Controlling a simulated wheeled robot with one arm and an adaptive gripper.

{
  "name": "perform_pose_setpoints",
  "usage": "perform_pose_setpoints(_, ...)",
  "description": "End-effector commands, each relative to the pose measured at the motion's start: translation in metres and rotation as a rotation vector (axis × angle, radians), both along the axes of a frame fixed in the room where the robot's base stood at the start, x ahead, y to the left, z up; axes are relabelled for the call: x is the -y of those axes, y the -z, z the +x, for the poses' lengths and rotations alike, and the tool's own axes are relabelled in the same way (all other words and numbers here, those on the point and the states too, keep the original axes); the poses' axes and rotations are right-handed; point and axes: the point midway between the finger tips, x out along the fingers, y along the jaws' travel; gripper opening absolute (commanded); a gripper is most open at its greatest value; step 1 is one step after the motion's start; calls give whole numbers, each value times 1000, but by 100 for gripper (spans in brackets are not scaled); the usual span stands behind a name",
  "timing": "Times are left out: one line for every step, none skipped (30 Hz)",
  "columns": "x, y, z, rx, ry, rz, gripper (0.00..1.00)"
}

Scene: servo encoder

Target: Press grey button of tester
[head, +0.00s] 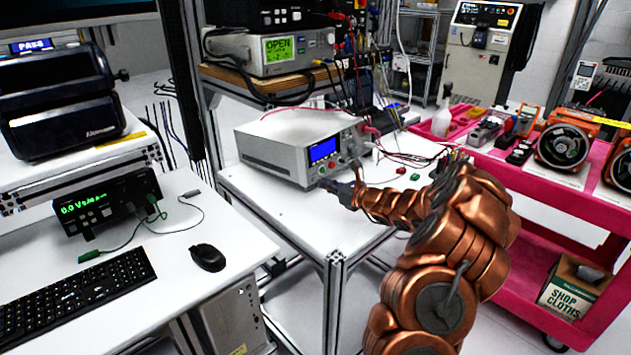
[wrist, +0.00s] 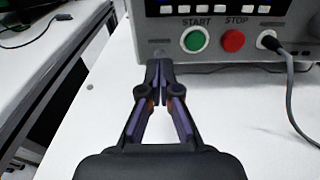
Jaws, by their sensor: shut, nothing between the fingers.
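The tester (head: 275,157) is a grey box with a blue screen, standing on the white bench. Its front panel (wrist: 210,62) fills the top of the wrist view, with a green START button (wrist: 194,40) and a red STOP button (wrist: 232,41). My gripper (wrist: 159,64) is shut and empty, pointing at that spot. I cannot tell whether the tips touch it. In the head view my gripper (head: 325,184) is in front of the tester's lower front.
Test leads and small red and green clips (head: 408,174) lie right of the tester. A pink cart (head: 560,200) stands at the right. The bench left of my gripper is clear.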

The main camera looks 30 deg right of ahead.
Motion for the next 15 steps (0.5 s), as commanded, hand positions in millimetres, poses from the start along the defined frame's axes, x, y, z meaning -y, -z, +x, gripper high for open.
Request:
perform_pose_setpoints(2,-1,-4,0,2,1,0)
perform_pose_setpoints(3,-2,-6,0,2,1,0)
perform_pose_setpoints(4,-2,-9,0,2,1,0)
perform_pose_setpoints(5,-2,-12,0,2,1,0)
perform_pose_setpoints(5,-3,-14,0,1,0,0)
perform_pose_setpoints(6,-3,-17,0,1,-1,0)
perform_pose_setpoints(7,-4,-19,1,2,-1,0)
perform_pose_setpoints(8,-4,-21,1,3,-1,0)
perform_pose_setpoints(9,-5,-25,1,3,-1,0)
perform_pose_setpoints(10,-5,-27,1,3,-1,0)
perform_pose_setpoints(11,-6,-29,1,3,-1,0)
perform_pose_setpoints(12,-6,-32,1,4,-1,0)
perform_pose_setpoints(12,-6,-34,1,3,-1,0)
perform_pose_setpoints(13,-7,-37,2,3,-2,0)
perform_pose_setpoints(14,-7,-40,2,3,-2,0)
